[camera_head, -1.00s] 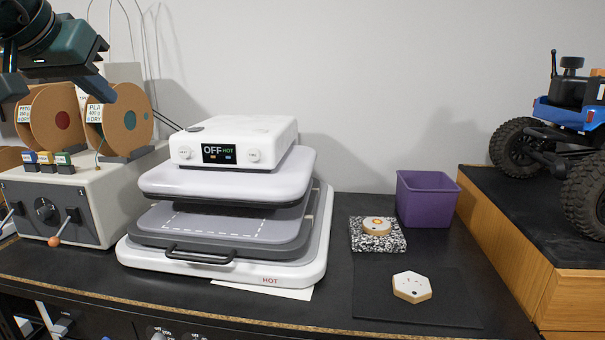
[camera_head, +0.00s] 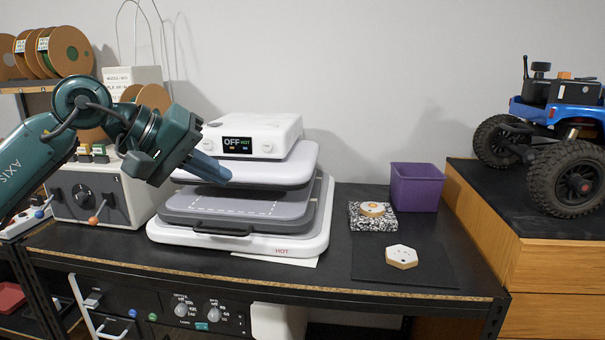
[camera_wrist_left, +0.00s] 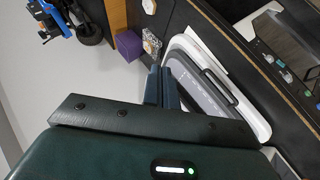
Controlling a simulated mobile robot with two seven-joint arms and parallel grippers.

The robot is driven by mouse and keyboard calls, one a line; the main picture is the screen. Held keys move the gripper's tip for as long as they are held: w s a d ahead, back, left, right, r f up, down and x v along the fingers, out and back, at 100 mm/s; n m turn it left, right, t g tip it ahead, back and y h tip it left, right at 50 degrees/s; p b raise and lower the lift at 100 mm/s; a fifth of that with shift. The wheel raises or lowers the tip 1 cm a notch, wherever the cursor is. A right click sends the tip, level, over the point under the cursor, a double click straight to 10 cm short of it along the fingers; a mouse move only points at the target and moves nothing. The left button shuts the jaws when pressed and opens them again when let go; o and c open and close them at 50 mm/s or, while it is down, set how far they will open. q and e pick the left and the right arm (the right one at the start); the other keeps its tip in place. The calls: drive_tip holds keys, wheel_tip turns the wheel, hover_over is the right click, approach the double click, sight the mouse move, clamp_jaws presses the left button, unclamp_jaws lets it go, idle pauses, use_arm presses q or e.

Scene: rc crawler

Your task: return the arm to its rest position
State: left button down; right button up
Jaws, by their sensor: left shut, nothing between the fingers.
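My left arm (camera_head: 28,165) comes in from the left in the head view. Its gripper (camera_head: 222,176) is shut and empty, with the fingers pointing right in front of the heat press. The fingers also show shut in the left wrist view (camera_wrist_left: 160,84). The heat press (camera_head: 240,235) stands open on the black bench; its display reads OFF and HOT. The gripper hides part of the press's left side. The left wrist view also shows the press (camera_wrist_left: 215,85). My right gripper is not in view.
A purple bin (camera_head: 416,188), a speckled block (camera_head: 372,223) with a round piece on it and a white hexagonal piece (camera_head: 401,257) on a dark mat are to the right. A blue crawler (camera_head: 560,100) stands on a wooden cabinet (camera_head: 545,265). A control box (camera_head: 110,190) and filament spools (camera_head: 72,48) are left.

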use_arm(q)
drive_tip(key=s+d+f+n+g+h+p, duration=0.1)
drive_tip(key=s+d+f+n+h, duration=0.25)
drive_tip(key=d+n+h, duration=0.35)
drive_tip(key=s+d+f+n+g+h+p, duration=0.1)
drive_tip(key=s+d+f+n+g+h, duration=0.15)
drive_tip(key=d+f+n+h, duration=0.4)
drive_tip(key=s+a+f+m+t+y+p, duration=0.1)
drive_tip(key=a+f+m+t+y, duration=0.55)
drive_tip(key=m, duration=0.95)
drive_tip(key=s+a+f+m+t+y+p, duration=0.15)
drive_tip(key=a+f+m+t+y, duration=0.25)
drive_tip(key=f+m+t+y, duration=0.85)
drive_tip(key=s+a+f+n+g+p, duration=0.1)
drive_tip(key=s+a+f+n+g, duration=0.2)
drive_tip(key=s+f+n+g, duration=0.7)
drive_tip(key=s+f+n, duration=0.1)
drive_tip(key=s+f, duration=0.2)
drive_tip(key=s, duration=0.2)
drive_tip(key=shift+a, duration=0.4)
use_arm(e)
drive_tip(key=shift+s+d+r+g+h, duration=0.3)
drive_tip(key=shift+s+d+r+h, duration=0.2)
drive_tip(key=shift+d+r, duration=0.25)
use_arm(q)
drive_tip(key=shift+s+g, duration=0.1)
drive_tip(key=shift+g, duration=0.15)
